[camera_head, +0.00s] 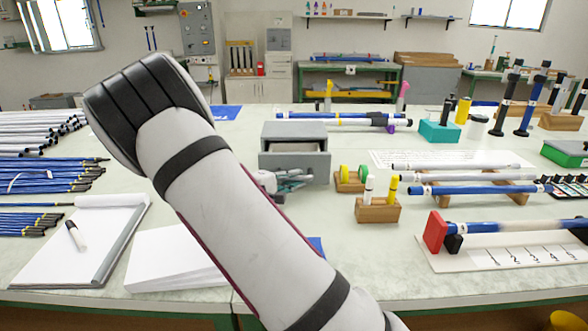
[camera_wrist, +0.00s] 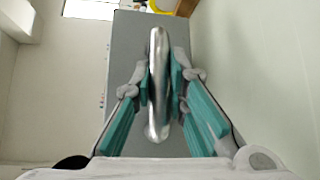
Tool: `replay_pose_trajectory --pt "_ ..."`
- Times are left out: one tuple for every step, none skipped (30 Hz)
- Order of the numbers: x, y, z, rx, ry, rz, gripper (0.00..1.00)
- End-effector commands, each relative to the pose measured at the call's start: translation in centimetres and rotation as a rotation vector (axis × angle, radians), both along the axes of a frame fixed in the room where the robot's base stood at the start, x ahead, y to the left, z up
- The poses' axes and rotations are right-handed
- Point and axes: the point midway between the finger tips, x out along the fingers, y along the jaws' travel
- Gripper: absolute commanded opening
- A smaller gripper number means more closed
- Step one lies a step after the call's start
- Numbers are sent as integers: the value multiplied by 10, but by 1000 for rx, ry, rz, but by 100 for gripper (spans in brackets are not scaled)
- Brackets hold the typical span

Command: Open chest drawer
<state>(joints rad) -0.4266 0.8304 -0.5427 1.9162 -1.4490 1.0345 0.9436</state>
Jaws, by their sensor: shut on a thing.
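A small grey chest (camera_head: 294,131) stands on the workbench near the middle of the head view. Its drawer (camera_head: 310,168) is pulled part way out, and a pale strip of its inside shows behind the drawer front. My gripper (camera_head: 292,183) is in front of the drawer front, partly hidden by my arm. In the wrist view, my gripper (camera_wrist: 160,88) has its teal-sided fingers on both sides of a shiny metal handle (camera_wrist: 157,85) and is shut on it. The grey drawer front (camera_wrist: 130,60) shows behind the handle.
Wooden blocks with yellow, green and white pieces, one of them a block (camera_head: 378,211), stand right of the drawer. A paper stack (camera_head: 175,262) and notebook (camera_head: 85,240) lie left of my arm. Blue rods (camera_head: 50,175) lie at far left; a rod stand (camera_head: 500,250) is at right.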

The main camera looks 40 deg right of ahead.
Motion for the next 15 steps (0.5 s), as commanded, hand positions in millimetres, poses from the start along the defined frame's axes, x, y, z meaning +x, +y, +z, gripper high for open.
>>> replay_pose_trajectory --pt "-1 1 0 -1 1 3 0" --pt "-1 1 0 -1 2 2 0" --pt "-1 1 0 -1 2 2 0" --pt "0 1 0 -1 2 2 0" --pt "0 1 0 -1 2 2 0" --pt "0 1 0 -1 2 2 0" --pt "0 1 0 -1 2 2 0" --pt "0 1 0 -1 2 2 0" --pt "0 1 0 -1 2 2 18" --pt "0 1 0 -1 2 2 25" --pt "0 1 0 -1 2 2 32" --pt "0 1 0 -1 2 2 35" --pt "0 1 0 -1 1 2 35" --pt "0 1 0 -1 1 1 35" --pt "0 1 0 -1 1 1 35"
